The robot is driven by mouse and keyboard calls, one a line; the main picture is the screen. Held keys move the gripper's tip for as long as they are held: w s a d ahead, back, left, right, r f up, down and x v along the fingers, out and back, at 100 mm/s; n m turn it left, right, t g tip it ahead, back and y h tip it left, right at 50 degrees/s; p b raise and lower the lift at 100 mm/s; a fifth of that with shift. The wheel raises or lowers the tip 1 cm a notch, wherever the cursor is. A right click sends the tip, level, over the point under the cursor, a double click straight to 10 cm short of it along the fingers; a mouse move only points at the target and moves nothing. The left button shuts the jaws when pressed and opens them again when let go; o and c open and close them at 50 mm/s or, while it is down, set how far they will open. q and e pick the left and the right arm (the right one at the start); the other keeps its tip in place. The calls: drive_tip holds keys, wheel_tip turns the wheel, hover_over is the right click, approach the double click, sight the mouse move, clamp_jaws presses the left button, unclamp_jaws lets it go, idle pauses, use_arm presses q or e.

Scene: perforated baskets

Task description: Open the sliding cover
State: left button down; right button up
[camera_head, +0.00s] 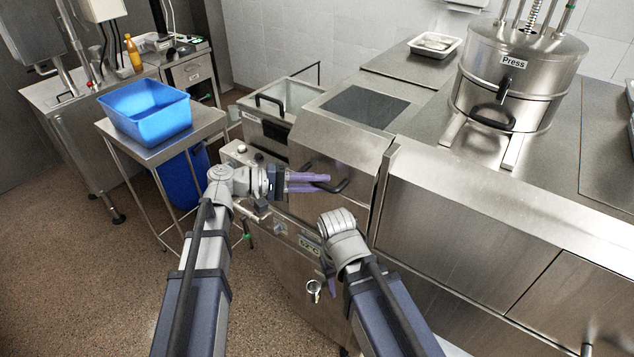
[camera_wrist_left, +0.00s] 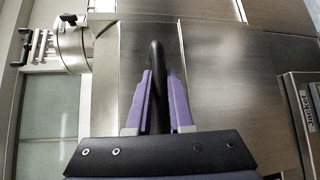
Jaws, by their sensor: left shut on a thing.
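The sliding cover (camera_head: 335,155) appears to be the sloped steel panel on the front of the middle machine. It has a black bar handle (camera_head: 339,186) near its lower edge. My left gripper (camera_head: 322,183) comes in from the left with its purple fingers shut on the handle. In the left wrist view, the handle (camera_wrist_left: 156,58) runs between the two purple fingers of my left gripper (camera_wrist_left: 160,100). My right gripper (camera_head: 329,284) hangs low in front of the machine, mostly hidden behind its own wrist, and its jaws cannot be made out.
A blue basket (camera_head: 146,110) sits on a side table at the left. A steel press (camera_head: 513,85) stands on the counter at the right. The floor at lower left is clear.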

idle(0.8)
use_arm(q)
drive_tip(key=w+d, duration=0.7)
drive_tip(key=w, duration=0.2)
drive_tip(key=w+d, duration=0.7)
drive_tip(key=w, duration=0.3)
drive_tip(key=shift+w+d, duration=0.15)
drive_tip(key=shift+w, duration=0.15)
drive_tip(key=c, duration=0.8)
unclamp_jaws()
drive_tip(key=p+v, duration=0.1)
drive_tip(key=v, duration=0.7)
drive_tip(key=shift+f, duration=0.1)
